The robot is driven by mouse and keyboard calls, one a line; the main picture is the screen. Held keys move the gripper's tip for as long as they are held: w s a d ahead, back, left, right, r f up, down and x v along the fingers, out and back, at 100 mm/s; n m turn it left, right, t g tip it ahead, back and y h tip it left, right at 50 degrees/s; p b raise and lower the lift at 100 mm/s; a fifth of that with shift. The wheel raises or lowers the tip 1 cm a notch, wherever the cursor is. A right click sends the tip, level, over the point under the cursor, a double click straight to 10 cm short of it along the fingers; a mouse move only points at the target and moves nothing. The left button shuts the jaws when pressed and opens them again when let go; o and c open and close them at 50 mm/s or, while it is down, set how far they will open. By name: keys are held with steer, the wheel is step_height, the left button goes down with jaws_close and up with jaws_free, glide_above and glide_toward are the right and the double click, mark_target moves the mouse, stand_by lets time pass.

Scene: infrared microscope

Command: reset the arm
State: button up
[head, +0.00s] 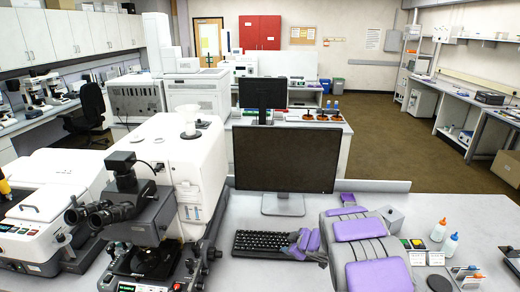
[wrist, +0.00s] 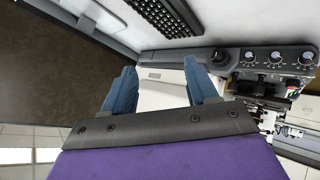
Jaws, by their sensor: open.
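My gripper (head: 296,245) is at the end of my folded, purple-padded arm, at the right end of the keyboard (head: 262,244) and above the desk. In the wrist view, its two blue fingers (wrist: 160,82) stand wide apart with nothing held between them. A white surface shows behind the gap. The infrared microscope, with a white body (head: 180,160) and dark eyepieces (head: 98,212), stands left of the keyboard. The wrist view shows a dark panel with several knobs (wrist: 276,57) at the right and part of the keyboard at the top.
A monitor (head: 285,160) stands behind the keyboard. Two dropper bottles (head: 449,244), small coloured boxes (head: 417,243) and a slide holder (head: 467,275) are on the desk right of my arm. A low grey ledge (head: 375,185) edges the desk's back. The desk is bare at the front middle.

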steer(key=s+d+r+m+h, duration=0.1)
steer(key=d+r+m+h, duration=0.15)
steer(key=d+r, duration=0.35)
steer(key=s+d+r+m+g+h, duration=0.1)
steer(key=s+d+r+m+h, duration=0.3)
steer(key=s, duration=0.4)
steer(key=s+d+r+m+g+h, duration=0.2)
steer(key=s+d+r, duration=0.35)
steer(key=s, duration=0.35)
steer(key=s+a+m+g+y, duration=0.1)
steer(key=s+a, duration=0.3)
steer(key=s, duration=0.7)
steer(key=s+a+r+m+g+y, duration=0.1)
steer(key=s+a+g, duration=0.3)
steer(key=s, duration=0.8)
steer(key=s+a+m+g+y, duration=0.1)
steer(key=s+a, duration=0.3)
steer(key=s, duration=0.8)
steer(key=shift+s+a+r+m+g+y+b, duration=0.25)
steer(key=shift+a+r+m+g+y+b, duration=0.15)
steer(key=shift+g+y, duration=0.3)
